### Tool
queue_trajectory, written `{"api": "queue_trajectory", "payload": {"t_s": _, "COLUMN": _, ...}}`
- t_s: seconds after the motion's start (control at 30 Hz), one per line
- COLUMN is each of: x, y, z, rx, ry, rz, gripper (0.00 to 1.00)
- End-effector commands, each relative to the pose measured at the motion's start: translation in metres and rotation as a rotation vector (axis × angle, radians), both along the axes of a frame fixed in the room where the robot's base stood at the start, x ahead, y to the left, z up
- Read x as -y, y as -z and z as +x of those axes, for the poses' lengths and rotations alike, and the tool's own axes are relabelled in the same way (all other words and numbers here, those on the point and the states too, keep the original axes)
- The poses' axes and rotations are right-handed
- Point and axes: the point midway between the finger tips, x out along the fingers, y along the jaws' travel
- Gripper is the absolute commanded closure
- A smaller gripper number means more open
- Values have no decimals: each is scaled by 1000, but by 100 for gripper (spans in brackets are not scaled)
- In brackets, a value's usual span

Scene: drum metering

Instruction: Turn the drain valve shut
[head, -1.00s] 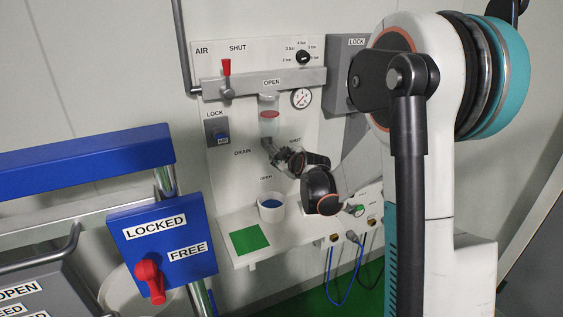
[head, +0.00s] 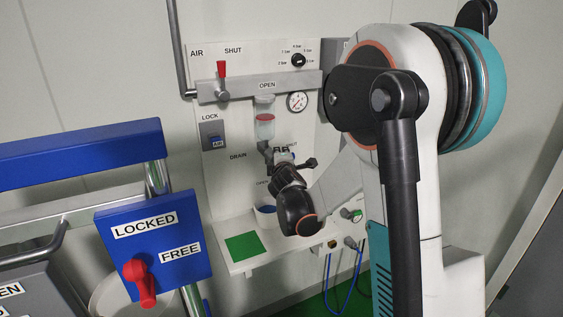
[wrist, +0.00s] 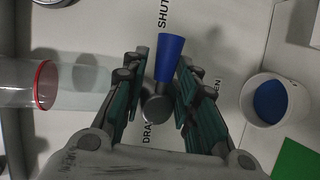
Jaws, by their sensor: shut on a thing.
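The drain valve has a blue handle (wrist: 171,58) on a grey round hub (wrist: 157,108). In the wrist view the handle points up toward the SHUT label (wrist: 164,16), away from the OPEN label (wrist: 217,92) at the right. My gripper (wrist: 161,72) has its green-padded fingers on both sides of the handle and is shut on it. In the head view my gripper (head: 279,162) is at the panel beside the DRAIN label (head: 238,156), and my wrist hides most of the valve.
A clear cylinder with a red band (head: 265,126) is just above the valve. A white cup with blue contents (wrist: 270,102) stands on the shelf (head: 226,254) beside a green square (head: 243,246). A blue box with a red lever (head: 140,280) is at the left front.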

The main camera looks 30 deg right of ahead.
Motion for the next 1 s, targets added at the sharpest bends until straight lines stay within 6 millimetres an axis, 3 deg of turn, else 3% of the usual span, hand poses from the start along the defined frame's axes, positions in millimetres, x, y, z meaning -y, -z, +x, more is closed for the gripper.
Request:
{"api": "queue_trajectory", "payload": {"t_s": 0.73, "x": -3, "y": 3, "z": -3, "rx": -7, "ry": 1, "rz": -90, "gripper": 100}}
{"api": "queue_trajectory", "payload": {"t_s": 0.77, "x": -3, "y": 3, "z": -3, "rx": -7, "ry": 1, "rz": -90, "gripper": 70}}
{"api": "queue_trajectory", "payload": {"t_s": 0.8, "x": -3, "y": 3, "z": -3, "rx": -6, "ry": 0, "rz": -90, "gripper": 61}}
{"api": "queue_trajectory", "payload": {"t_s": 0.83, "x": -3, "y": 3, "z": -2, "rx": -6, "ry": 0, "rz": -90, "gripper": 56}}
{"api": "queue_trajectory", "payload": {"t_s": 1.0, "x": -2, "y": 1, "z": -2, "rx": -3, "ry": 0, "rz": -90, "gripper": 56}}
